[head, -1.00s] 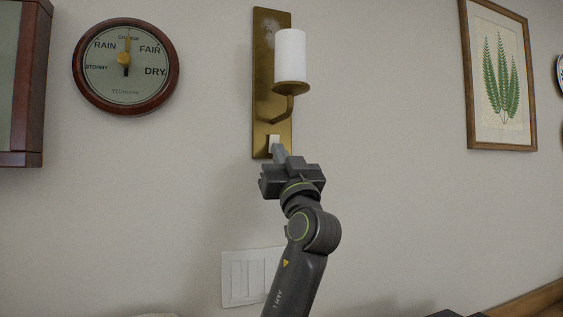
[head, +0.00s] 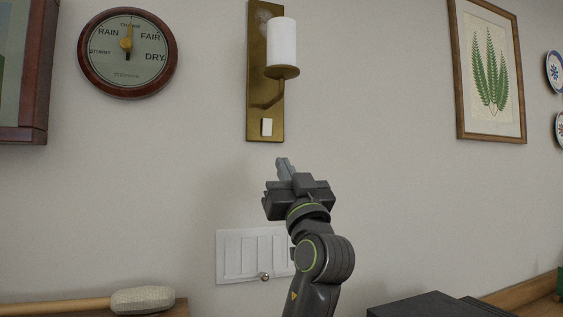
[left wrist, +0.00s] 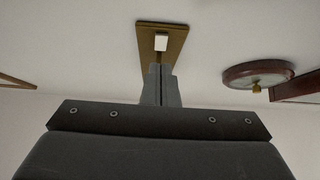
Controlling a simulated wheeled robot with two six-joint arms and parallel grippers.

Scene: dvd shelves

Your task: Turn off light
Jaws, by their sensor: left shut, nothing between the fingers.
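A brass wall lamp (head: 255,60) with a white cylindrical shade (head: 281,42) is fixed to the wall. The shade does not look lit. A small white switch (head: 267,127) sits near the bottom of its brass plate; it also shows in the left wrist view (left wrist: 160,42). My left gripper (head: 283,166) is shut and empty. Its fingertips are below the plate in the head view, apart from the switch. In the left wrist view the closed fingers (left wrist: 159,72) point toward the plate. My right gripper is not in view.
A round barometer (head: 127,53) hangs to the left and a framed fern picture (head: 491,70) to the right. A white panel (head: 236,256) is on the wall below the lamp. A mallet (head: 142,299) lies at lower left, and a dark box (head: 430,305) is at lower right.

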